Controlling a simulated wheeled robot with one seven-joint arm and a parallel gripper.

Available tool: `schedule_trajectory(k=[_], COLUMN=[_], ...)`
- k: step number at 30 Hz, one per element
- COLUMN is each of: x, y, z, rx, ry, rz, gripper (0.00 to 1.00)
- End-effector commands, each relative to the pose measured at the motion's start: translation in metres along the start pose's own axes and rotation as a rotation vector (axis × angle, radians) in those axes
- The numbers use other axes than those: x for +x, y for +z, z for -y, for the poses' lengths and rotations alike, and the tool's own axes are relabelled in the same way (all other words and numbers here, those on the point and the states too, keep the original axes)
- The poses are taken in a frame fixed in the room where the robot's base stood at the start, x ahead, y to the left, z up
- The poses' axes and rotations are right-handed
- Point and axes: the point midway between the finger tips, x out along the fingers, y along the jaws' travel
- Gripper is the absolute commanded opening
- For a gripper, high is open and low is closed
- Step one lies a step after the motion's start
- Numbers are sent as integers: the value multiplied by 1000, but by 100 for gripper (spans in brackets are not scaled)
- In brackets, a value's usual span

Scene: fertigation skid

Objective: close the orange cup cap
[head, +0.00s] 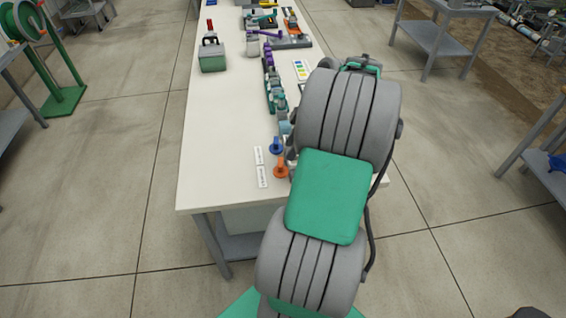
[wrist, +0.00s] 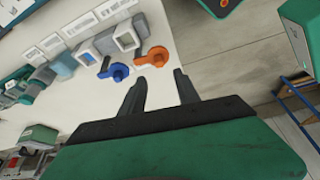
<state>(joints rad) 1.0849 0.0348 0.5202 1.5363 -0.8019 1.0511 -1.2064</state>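The orange cup cap (head: 281,168) is near the front end of the white table, partly beside my arm in the head view. In the wrist view the orange cap (wrist: 157,55) shows a rounded body with a tab reaching left. My gripper (wrist: 160,76) is open and empty, its two dark fingers apart and pointing toward the orange cap. The cap lies just beyond the fingertips in the picture; I cannot tell the exact gap or whether the cap is open. In the head view my arm hides the gripper.
A similar blue part (head: 277,146) stands right behind the orange one, also in the wrist view (wrist: 115,72). White label plates (head: 262,177) lie to their left. A row of grey and teal fittings (head: 270,90) runs along the white table (head: 215,130).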

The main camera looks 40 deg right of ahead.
Motion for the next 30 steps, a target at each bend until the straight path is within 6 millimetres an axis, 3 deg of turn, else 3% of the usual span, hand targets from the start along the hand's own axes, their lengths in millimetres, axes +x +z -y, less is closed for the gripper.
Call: schedule_trajectory(k=[15,23,30], x=[73,76,75], y=[3,4,4], z=[-1,-1,-1], rx=[-6,-6,-5], ry=[2,3,3], rz=[-3,-2,-2], gripper=[38,38,19])
